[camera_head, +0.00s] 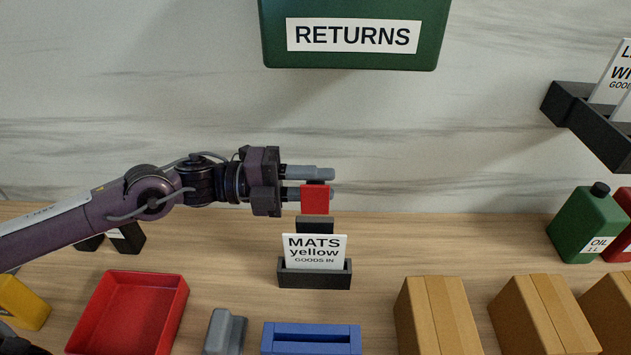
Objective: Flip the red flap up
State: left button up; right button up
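The red flap (315,205) is a small red square panel, upright, above a dark post behind the MATS yellow card. My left gripper (324,183) reaches in from the left at the flap's height. Its two grey fingers, one above the other in the picture, are apart with a narrow gap between them. The flap covers part of the lower finger, whose tip shows past its right edge. A small dark piece shows above the flap, between the fingers. I cannot tell whether the fingers touch the flap. My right gripper is not in view.
The MATS yellow card (314,251) stands in a black holder (314,276). A red tray (168,330), a grey block (224,332), a blue box (312,341) and several cardboard boxes (437,320) line the front. A green RETURNS bin (274,56) hangs above. A green oil can (580,220) stands right.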

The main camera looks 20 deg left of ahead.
pick_arm(q)
jog(key=c, duration=0.3)
jog(key=n, duration=0.1)
jog(key=f+n, duration=0.1)
jog(key=n, duration=0.1)
jog(key=shift+w+a+p, duration=0.1)
jog(key=shift+w+p, duration=0.3)
jog(key=o, duration=0.9)
jog(key=shift+s+a+f, duration=0.1)
jog(key=shift+a+f, duration=0.05)
jog(key=shift+a, duration=0.4)
jog(key=shift+b+v, duration=0.4)
jog(key=shift+v, duration=2.95)
